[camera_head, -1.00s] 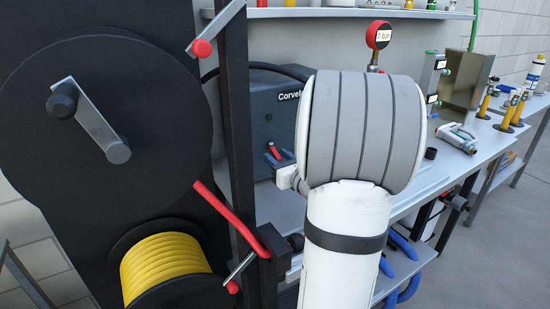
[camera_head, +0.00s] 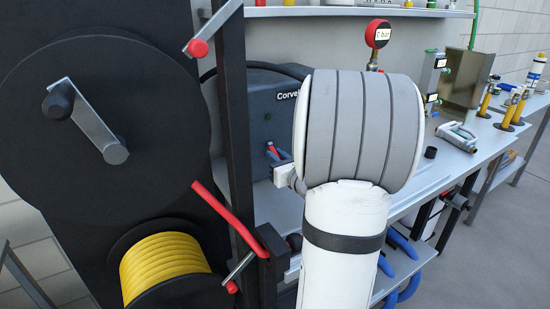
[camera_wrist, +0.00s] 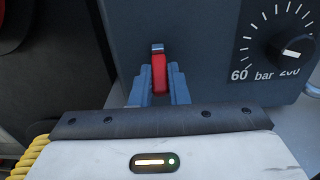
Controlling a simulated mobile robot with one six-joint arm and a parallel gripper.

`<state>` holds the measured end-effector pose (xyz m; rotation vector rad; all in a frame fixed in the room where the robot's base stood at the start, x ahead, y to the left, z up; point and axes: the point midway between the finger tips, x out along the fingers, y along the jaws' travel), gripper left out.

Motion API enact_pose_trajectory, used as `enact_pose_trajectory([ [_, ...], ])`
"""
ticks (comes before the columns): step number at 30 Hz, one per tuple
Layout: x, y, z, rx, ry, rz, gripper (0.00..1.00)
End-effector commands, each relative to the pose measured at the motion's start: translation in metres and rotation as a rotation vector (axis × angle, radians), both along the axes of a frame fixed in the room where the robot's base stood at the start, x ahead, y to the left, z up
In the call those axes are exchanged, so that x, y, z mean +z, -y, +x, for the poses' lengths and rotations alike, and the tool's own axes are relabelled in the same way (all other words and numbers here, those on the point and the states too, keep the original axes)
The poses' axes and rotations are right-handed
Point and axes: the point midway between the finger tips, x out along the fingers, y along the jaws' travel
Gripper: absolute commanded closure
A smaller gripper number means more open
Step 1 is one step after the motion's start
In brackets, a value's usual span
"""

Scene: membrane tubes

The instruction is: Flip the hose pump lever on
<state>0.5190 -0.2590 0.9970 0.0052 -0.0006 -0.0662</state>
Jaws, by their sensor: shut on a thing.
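The hose pump is a dark grey-blue box (camera_head: 258,125) marked "Corve…", behind and left of my arm in the head view. The lever's lower part is hidden between the fingers. In the head view the lever (camera_head: 273,154) and fingers are small. I cannot tell its switched state from its pose.
A pressure dial (camera_wrist: 292,50) is right of the lever. A red gauge (camera_head: 378,34) stands behind my arm. A black reel (camera_head: 95,130), yellow hose (camera_head: 165,265) and dark upright post (camera_head: 236,120) are left. The bench (camera_head: 470,165) extends right, holding a grey-blue tool (camera_head: 457,135).

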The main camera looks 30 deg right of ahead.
Motion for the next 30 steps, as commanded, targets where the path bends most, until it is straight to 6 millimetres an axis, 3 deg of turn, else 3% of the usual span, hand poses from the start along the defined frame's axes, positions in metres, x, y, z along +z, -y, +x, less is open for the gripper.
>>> enact_pose_trajectory([
  [11,0.010,0.003,0.001,0.019,-0.116,0.005,1.00],
  [30,0.033,0.004,0.002,0.018,-0.594,0.033,1.00],
])
